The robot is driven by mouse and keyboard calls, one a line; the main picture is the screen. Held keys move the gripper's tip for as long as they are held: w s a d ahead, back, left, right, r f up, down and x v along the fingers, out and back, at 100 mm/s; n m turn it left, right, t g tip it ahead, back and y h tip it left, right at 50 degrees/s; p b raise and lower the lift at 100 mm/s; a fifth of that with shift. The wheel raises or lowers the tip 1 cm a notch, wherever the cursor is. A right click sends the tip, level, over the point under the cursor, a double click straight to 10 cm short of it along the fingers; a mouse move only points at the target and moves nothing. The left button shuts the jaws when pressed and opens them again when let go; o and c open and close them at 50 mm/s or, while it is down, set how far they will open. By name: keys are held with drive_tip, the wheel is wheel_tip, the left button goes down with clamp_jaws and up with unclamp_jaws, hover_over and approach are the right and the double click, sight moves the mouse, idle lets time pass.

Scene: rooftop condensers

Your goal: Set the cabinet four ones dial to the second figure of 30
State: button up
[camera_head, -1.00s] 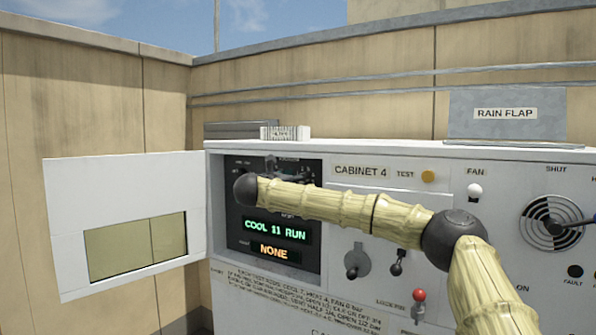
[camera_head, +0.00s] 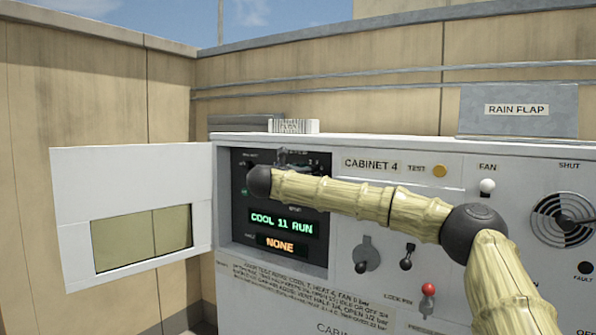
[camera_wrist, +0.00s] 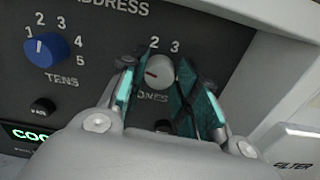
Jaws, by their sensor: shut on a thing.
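The ones dial (camera_wrist: 160,73) is a pale round knob with a red mark that points left. In the wrist view, figures 2 and 3 show above it. The teal fingers of my gripper (camera_wrist: 167,66) stand on both sides of this dial, shut on it, and hide part of its scale. The blue tens dial (camera_wrist: 46,47) is to the left, its white mark towards 1. In the head view, my arm covers most of the dials. The green display (camera_head: 281,223) on cabinet four (camera_head: 384,164) reads COOL 11 RUN.
An amber display (camera_head: 281,245) below reads NONE. The white panel door (camera_head: 75,185) stands open at the left. Levers (camera_head: 367,255), a red-topped switch (camera_head: 428,290) and a fan grille (camera_head: 562,219) are to the right. A rain flap (camera_head: 516,112) stands above.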

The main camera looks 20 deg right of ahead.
drive_tip(key=n+b, duration=0.8)
drive_tip(key=b, duration=0.1)
drive_tip(key=shift+w+r, duration=0.15)
drive_tip(key=shift+r, duration=0.05)
drive_tip(key=shift+n+b, duration=0.3)
drive_tip(key=shift+f, duration=0.2)
drive_tip(key=o, duration=0.9)
drive_tip(key=shift+d, duration=0.1)
drive_tip(key=shift+o, duration=0.6)
drive_tip(key=shift+d, duration=0.2)
drive_tip(key=shift+s, duration=0.2)
drive_tip(key=shift+r, duration=0.1)
